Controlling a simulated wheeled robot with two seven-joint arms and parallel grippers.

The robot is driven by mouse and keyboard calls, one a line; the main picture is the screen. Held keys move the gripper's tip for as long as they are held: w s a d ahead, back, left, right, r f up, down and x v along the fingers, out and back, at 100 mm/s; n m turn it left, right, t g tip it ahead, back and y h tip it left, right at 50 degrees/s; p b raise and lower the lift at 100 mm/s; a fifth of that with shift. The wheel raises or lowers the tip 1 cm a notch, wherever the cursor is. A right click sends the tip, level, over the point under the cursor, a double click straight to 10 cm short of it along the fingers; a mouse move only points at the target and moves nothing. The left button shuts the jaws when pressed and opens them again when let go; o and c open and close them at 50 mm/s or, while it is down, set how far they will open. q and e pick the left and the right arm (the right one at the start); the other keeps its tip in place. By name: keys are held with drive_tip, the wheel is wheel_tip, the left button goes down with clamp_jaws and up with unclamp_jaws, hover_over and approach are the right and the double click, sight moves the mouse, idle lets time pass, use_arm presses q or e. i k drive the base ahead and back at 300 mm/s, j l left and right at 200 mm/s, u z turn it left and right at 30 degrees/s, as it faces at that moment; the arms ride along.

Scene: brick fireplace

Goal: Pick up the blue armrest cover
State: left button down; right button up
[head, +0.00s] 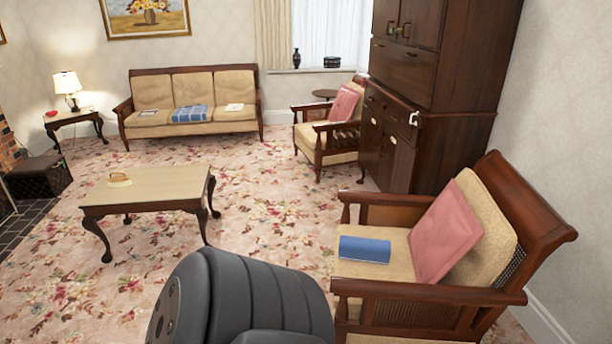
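A flat, solid blue cloth-like item (364,249), which looks like the blue armrest cover, lies on the seat of the near wooden armchair (430,292) at the lower right. It rests on the tan seat cushion, left of a pink pillow (445,232). A blue plaid folded cloth (191,114) lies on the middle seat of the far sofa (150,118). A dark grey part of my own body fills the bottom centre. Neither of my grippers shows in the head view.
A tall dark cabinet (415,85) stands behind the near armchair. A second armchair (335,133) is beside it. Floral carpet (262,190) is clear between table and chairs.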

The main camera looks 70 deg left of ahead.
sight(363, 250)
drive_tip(key=u, duration=1.9)
drive_tip(key=i+j, duration=0.15)
drive_tip(key=j, duration=0.2)
drive_tip(key=i+j+z, duration=0.15)
drive_tip(key=j, duration=0.15)
drive_tip(key=i+j, duration=0.15)
drive_tip(key=j, duration=0.2)
drive_tip(key=i+j+z, duration=0.15)
drive_tip(key=j, duration=0.2)
drive_tip(key=i+j, duration=0.2)
drive_tip(key=j, duration=0.15)
drive_tip(key=i+j+z, duration=0.15)
drive_tip(key=j, duration=0.25)
drive_tip(key=i+j, duration=0.3)
drive_tip(key=i, duration=0.25)
